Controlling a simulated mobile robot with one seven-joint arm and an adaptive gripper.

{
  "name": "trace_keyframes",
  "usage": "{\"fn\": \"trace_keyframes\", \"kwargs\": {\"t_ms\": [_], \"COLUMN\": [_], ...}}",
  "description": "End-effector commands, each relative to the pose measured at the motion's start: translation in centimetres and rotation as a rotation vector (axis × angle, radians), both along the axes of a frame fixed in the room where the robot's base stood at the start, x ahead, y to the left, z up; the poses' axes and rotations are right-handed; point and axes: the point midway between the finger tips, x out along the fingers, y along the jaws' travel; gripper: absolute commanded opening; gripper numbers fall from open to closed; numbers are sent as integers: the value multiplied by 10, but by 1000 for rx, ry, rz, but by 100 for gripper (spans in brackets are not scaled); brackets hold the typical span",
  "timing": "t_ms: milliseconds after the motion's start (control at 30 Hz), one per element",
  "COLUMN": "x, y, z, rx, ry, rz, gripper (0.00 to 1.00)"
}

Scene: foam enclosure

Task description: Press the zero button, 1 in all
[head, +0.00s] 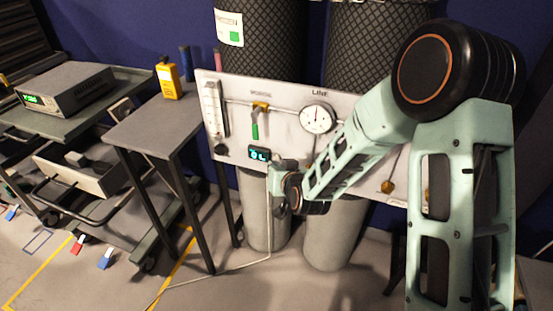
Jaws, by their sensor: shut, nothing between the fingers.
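The white panel (238,131) stands in front of two tall cylinders. A small digital display (258,153) with lit blue characters sits low on the panel, left of my arm. I cannot make out a zero button; the panel just right of the display is partly covered by my wrist and gripper. My gripper (279,169) is at the panel's lower edge, just right of and slightly below the display. Its fingers are small and mostly hidden by the wrist. It is shut and holds nothing. Whether it touches the panel cannot be told.
A grey table (160,121) with a yellow handheld device (168,81) stands left. A cart with a bench instrument (65,88) is farther left.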

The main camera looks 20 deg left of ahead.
Motion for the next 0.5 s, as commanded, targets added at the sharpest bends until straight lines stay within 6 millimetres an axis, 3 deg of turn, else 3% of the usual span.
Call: {"fn": "trace_keyframes", "kwargs": {"t_ms": [500], "x": [-43], "y": [4], "z": [-1], "rx": [0], "ry": [0], "rz": [1], "gripper": [0]}}
